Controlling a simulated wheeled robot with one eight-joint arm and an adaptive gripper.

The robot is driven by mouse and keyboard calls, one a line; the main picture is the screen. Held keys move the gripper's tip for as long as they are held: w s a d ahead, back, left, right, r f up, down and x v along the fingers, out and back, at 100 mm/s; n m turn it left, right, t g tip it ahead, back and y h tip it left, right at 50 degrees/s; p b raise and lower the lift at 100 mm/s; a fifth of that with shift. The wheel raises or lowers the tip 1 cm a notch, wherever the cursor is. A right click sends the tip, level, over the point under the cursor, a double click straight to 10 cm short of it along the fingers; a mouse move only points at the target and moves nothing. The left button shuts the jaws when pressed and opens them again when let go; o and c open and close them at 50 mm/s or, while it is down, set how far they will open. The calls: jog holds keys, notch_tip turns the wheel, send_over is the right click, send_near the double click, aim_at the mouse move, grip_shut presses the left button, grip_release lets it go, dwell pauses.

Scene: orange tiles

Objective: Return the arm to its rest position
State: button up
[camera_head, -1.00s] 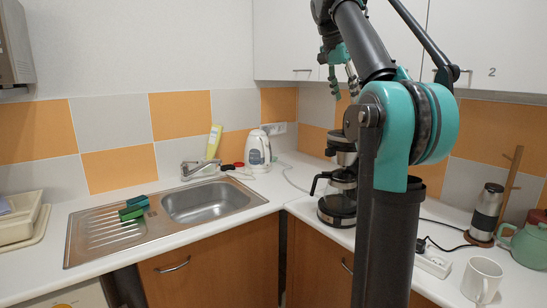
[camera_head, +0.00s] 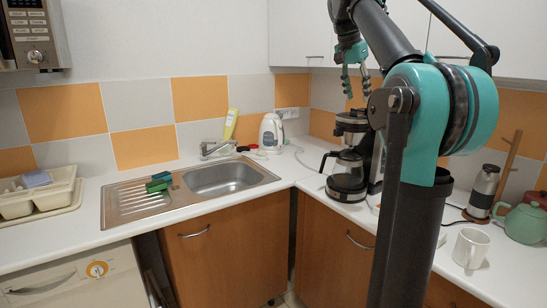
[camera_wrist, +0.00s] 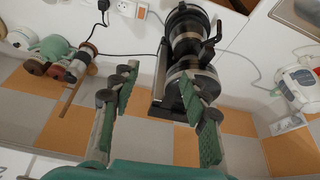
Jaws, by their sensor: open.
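My arm rises in front of the counter on the right side of the head view, with the forearm folded up and back toward the wall. My gripper (camera_head: 356,80) hangs near the upper cabinets, above and behind the coffee maker (camera_head: 349,160). Its fingers are apart and nothing is between them. In the wrist view my gripper (camera_wrist: 160,115) shows two green-padded fingers spread open. The coffee maker (camera_wrist: 186,60) appears between and beyond them. The fingers look clear of it, though the exact distance cannot be told.
White upper cabinets (camera_head: 302,30) are close to the gripper. A sink (camera_head: 222,178), a kettle (camera_head: 272,132), a white mug (camera_head: 470,248), a metal flask (camera_head: 484,190) and a green teapot (camera_head: 524,222) stand along the counter. A microwave (camera_head: 32,35) is at upper left.

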jog(key=s+a+f+n+y, duration=0.1)
jog(key=s+f+n, duration=0.1)
jog(key=f, duration=0.8)
jog(key=s+a+f+n, duration=0.1)
jog(key=s+f+n, duration=0.1)
jog(key=f, duration=0.7)
jog(key=s+a+f+n+y, duration=0.1)
jog(key=s+a+f+n, duration=0.15)
jog(key=f, duration=0.75)
jog(key=s+a+f+n, duration=0.1)
jog(key=s+f+n, duration=0.1)
jog(key=s+f, duration=0.8)
jog(key=s+a+f+n+t+y, duration=0.1)
jog(key=s+f+n, duration=0.1)
jog(key=s+f, duration=0.8)
notch_tip(320, 180, down, 3)
jog(key=shift+s+a+f+t+y, duration=0.15)
jog(key=shift+s+a+t+y, duration=0.05)
jog(key=shift+a+t+y, duration=0.1)
